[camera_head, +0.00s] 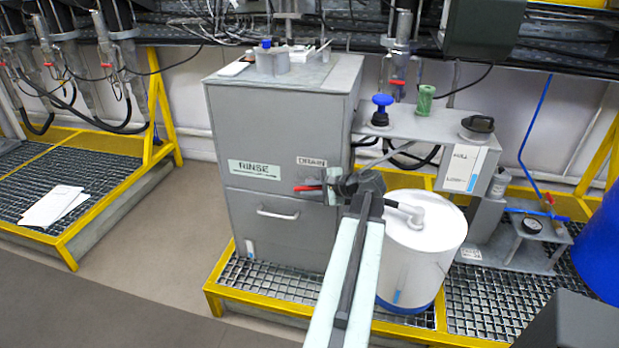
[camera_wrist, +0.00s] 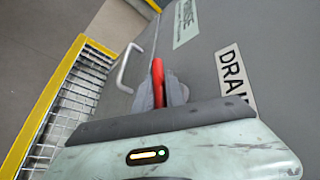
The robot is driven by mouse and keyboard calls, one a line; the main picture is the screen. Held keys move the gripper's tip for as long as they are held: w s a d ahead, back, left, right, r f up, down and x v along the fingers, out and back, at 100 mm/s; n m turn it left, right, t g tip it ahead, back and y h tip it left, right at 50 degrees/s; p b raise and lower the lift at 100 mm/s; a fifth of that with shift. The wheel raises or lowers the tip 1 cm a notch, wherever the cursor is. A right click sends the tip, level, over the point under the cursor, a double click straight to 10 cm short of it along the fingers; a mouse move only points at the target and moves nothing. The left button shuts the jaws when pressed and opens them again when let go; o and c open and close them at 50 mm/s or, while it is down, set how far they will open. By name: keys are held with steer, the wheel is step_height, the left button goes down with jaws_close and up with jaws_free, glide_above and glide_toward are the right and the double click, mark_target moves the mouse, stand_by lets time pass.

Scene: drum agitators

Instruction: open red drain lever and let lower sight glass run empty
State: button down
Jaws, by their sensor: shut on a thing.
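The red drain lever (camera_head: 308,188) sticks out to the left from the front of the grey cabinet (camera_head: 270,225), below the DRAIN label (camera_head: 311,162). It lies about level. In the wrist view the red lever (camera_wrist: 157,80) shows between the grey fingers of my gripper (camera_wrist: 160,97), which is shut on it. In the head view my gripper (camera_head: 338,186) covers the lever's right part and its pivot.
The white drum (camera_head: 425,245) with a hose elbow stands close right of my arm. A RINSE label (camera_head: 254,169) and a pull handle (camera_head: 277,212) are on the cabinet. Yellow-edged grating (camera_head: 275,278) lies below. Open floor (camera_head: 140,240) is at left.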

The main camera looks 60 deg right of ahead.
steer(key=g+p, duration=0.1)
steer(key=p, duration=0.1)
steer(key=g+p, duration=0.2)
steer(key=p, duration=0.1)
steer(key=r+n+g+h+p, duration=0.1)
steer(key=g+p, duration=0.1)
steer(key=shift+w+a, duration=0.1)
steer(key=shift+w, duration=0.15)
steer(key=n+g+h+p, duration=0.1)
steer(key=g+p, duration=0.2)
steer(key=g, duration=0.1)
steer(key=shift+w+f, duration=0.1)
steer(key=shift+f, duration=0.05)
steer(key=g, duration=0.1)
steer(key=g+h, duration=0.1)
steer(key=g, duration=0.1)
steer(key=shift+f+n+g, duration=0.2)
steer(key=shift+n+g, duration=0.1)
steer(key=shift+g+h, duration=0.4)
steer(key=shift+g, duration=0.1)
steer(key=c, duration=1.4)
jaws_free()
steer(key=shift+s, duration=0.2)
steer(key=shift+r, duration=0.1)
